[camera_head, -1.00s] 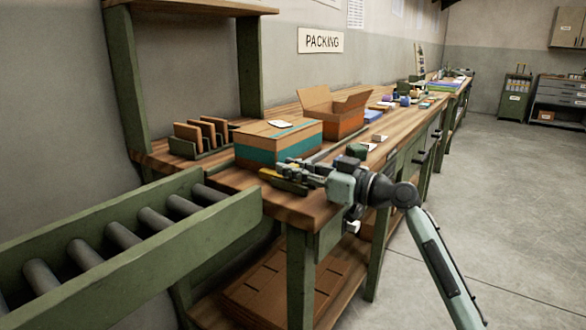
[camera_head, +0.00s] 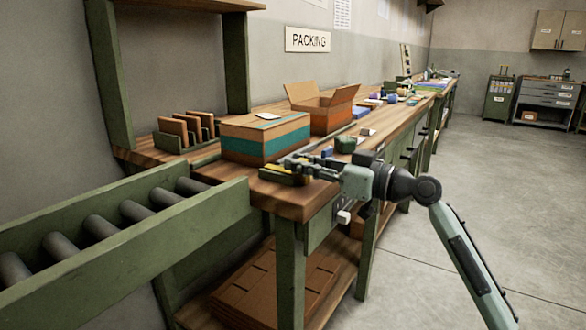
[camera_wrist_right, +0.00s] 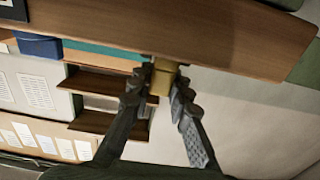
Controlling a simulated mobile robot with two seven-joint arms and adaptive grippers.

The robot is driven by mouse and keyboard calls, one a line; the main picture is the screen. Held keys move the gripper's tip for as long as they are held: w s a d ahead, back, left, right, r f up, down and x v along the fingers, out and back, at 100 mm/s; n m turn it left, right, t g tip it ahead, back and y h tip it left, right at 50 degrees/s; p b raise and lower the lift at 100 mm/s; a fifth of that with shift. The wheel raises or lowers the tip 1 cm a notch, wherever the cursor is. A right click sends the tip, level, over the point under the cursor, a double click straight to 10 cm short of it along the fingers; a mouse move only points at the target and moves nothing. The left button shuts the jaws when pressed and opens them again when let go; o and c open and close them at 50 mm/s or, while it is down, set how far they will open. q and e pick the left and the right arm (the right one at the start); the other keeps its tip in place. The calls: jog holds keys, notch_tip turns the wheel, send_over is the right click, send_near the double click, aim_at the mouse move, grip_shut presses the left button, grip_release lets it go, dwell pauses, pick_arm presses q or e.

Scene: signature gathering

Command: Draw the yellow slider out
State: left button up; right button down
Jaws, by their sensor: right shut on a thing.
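The yellow slider (camera_head: 276,168) shows as a small yellow strip near the front end of the wooden bench, beside the dark piece (camera_head: 285,179) below it. My right gripper (camera_head: 292,164) reaches in from the right, low over the bench end, and its fingers partly hide the slider in the head view. In the right wrist view, the two fingertips (camera_wrist_right: 166,82) are shut on a yellow block (camera_wrist_right: 162,72), the slider, close to the wooden board edge. How far the slider extends from its housing cannot be told. My left gripper is not in view.
A teal-striped closed carton (camera_head: 258,147) stands just behind my right gripper. An open carton (camera_head: 332,117) is farther back. The roller conveyor (camera_head: 110,225) meets the bench (camera_head: 300,206) at left. The floor (camera_head: 500,200) at right is clear.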

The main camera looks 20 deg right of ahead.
jog(key=shift+f, duration=0.1)
jog(key=c, duration=1.9)
grip_release()
jog(key=o, duration=0.5)
jog(key=shift+s+d, duration=0.2)
jog(key=shift+s+d, duration=0.1)
jog(key=v, duration=1.1)
jog(key=shift+s+d, duration=0.25)
jog(key=shift+s, duration=0.05)
